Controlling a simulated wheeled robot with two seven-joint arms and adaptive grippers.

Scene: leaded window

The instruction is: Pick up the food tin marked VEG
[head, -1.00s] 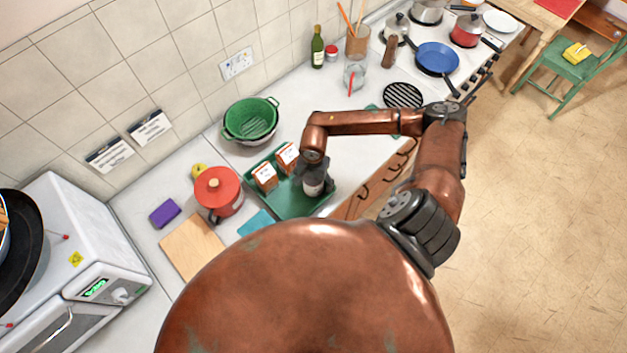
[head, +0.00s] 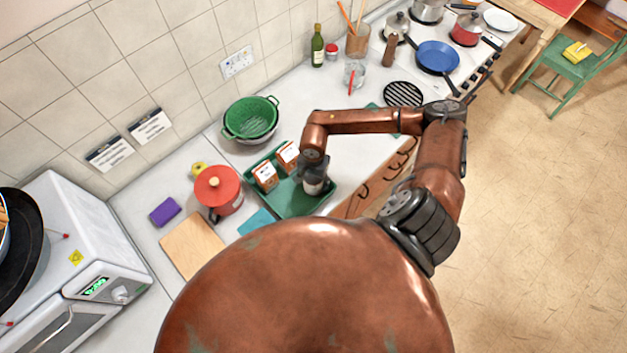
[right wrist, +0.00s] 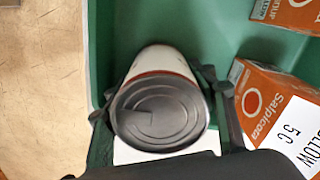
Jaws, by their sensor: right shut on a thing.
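A food tin with a grey metal lid and a pale side with an orange-red band (right wrist: 160,108) is between the fingers of my right gripper (right wrist: 160,95) in the right wrist view. Its marking cannot be read. In the head view my right gripper (head: 313,172) reaches down over the green tray (head: 290,208), shut on the tin (head: 313,187). The tin is in the tray's area; I cannot tell whether it touches the tray floor. My left gripper is not in view.
Two orange-brown boxes (head: 265,175) stand in the tray, close to the right gripper; one (right wrist: 275,110) has a white label. A red pot (head: 218,190), a green colander (head: 250,118) and a wooden board (head: 192,245) are nearby. Clear counter lies right of the tray.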

